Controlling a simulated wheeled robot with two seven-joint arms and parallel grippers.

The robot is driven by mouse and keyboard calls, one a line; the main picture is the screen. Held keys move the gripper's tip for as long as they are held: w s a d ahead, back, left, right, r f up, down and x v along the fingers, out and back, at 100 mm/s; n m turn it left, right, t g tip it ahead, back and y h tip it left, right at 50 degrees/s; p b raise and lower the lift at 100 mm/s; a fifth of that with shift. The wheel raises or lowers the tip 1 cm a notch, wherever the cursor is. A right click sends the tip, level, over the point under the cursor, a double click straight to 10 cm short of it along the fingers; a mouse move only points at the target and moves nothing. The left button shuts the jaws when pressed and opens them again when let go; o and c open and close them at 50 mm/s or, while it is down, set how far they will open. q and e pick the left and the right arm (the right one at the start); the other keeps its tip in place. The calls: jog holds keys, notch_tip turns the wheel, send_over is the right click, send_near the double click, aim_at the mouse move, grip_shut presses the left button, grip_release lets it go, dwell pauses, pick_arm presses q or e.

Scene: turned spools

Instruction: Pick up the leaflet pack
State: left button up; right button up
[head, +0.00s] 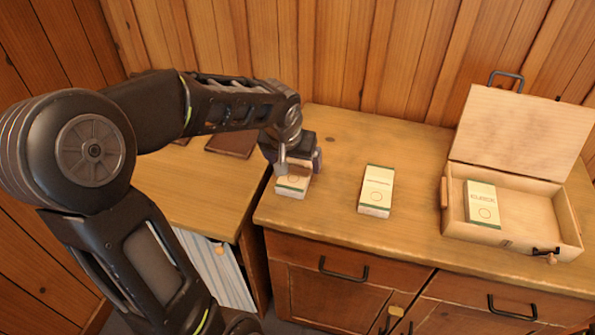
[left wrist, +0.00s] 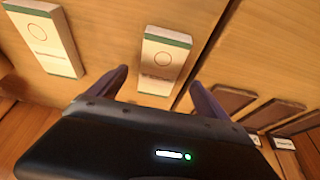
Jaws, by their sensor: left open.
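A white and green leaflet pack (head: 291,187) lies flat near the left edge of the wooden cabinet top, partly hidden by my left gripper (head: 298,165). In the left wrist view, the same pack (left wrist: 165,58) has a green band at each end and a circle. The open fingers of my left gripper (left wrist: 158,82) are on either side of its near end, with nothing held. A similar pack (head: 376,190) lies to the right on the cabinet top; it also shows in the left wrist view (left wrist: 44,38). A third pack (head: 482,204) is inside the open wooden box.
The wooden box (head: 540,240) stands at the right with its lid (head: 522,130) raised against the wall. A lower wooden surface at the left holds dark flat items (head: 232,141). The cabinet top (head: 415,165) is clear between the middle pack and the box.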

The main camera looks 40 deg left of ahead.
aim_at(297, 169)
pick_arm(q)
jog(key=x, duration=0.5)
jog(key=shift+w, duration=0.2)
dwell(0.6)
jog(key=c, duration=1.6)
jog(key=shift+r, duration=0.1)
notch_tip(297, 169, up, 10)
jog(key=shift+p, duration=0.3)
